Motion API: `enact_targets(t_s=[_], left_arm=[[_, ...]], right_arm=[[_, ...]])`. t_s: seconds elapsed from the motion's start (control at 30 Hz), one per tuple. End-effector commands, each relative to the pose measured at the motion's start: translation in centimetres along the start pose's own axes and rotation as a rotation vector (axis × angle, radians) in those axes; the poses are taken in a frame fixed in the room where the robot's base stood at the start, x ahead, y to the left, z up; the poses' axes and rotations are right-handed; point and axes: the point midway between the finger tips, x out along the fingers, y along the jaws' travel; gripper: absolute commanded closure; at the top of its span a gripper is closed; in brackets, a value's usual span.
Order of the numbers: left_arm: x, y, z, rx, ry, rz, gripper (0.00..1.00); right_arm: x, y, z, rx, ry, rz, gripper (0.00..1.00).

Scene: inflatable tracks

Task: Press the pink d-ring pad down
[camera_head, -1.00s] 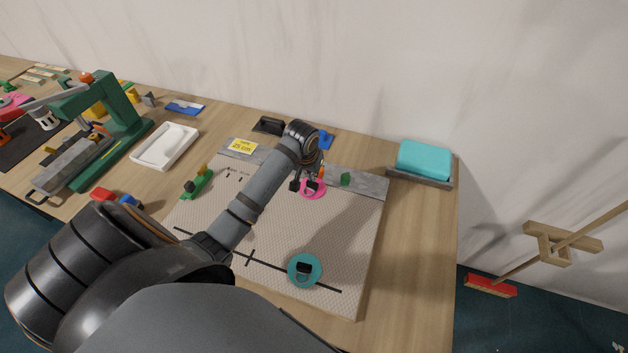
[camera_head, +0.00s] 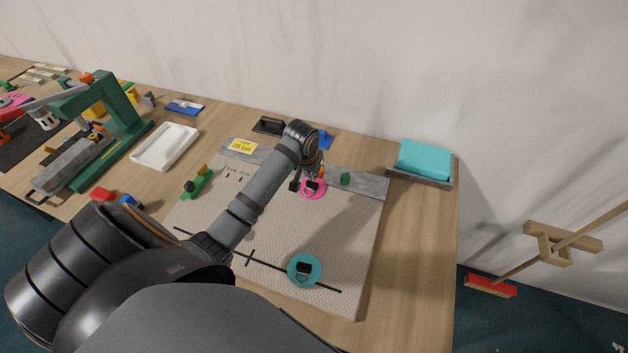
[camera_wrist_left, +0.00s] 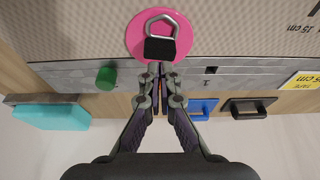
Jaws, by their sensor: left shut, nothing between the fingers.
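The pink d-ring pad (camera_head: 314,193) lies flat on the pale textured mat (camera_head: 340,235), near its grey back strip. In the left wrist view the pink pad (camera_wrist_left: 133,40) is a round disc with a metal ring and a black strap (camera_wrist_left: 160,47). My left gripper (camera_head: 309,186) is over the pad in the head view and partly covers it. In the left wrist view my left gripper (camera_wrist_left: 160,70) is shut and empty, its fingertips at the pad's black strap edge. I cannot tell whether they touch it. My right gripper is not in view.
A teal d-ring pad (camera_head: 316,262) lies at the mat's front. A green knob (camera_head: 345,178) stands on the grey strip. A turquoise block (camera_head: 424,158) is at the back right. A white tray (camera_head: 180,137) and green press (camera_head: 118,106) stand to the left.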

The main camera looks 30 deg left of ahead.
Motion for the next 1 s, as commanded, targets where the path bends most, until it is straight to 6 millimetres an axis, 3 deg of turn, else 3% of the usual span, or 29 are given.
enact_targets(t_s=[1.0], left_arm=[[1.4, 0.0, 0.4, 0.000, -0.001, 0.000, 1.00]], right_arm=[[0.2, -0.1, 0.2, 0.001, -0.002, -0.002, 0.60]])
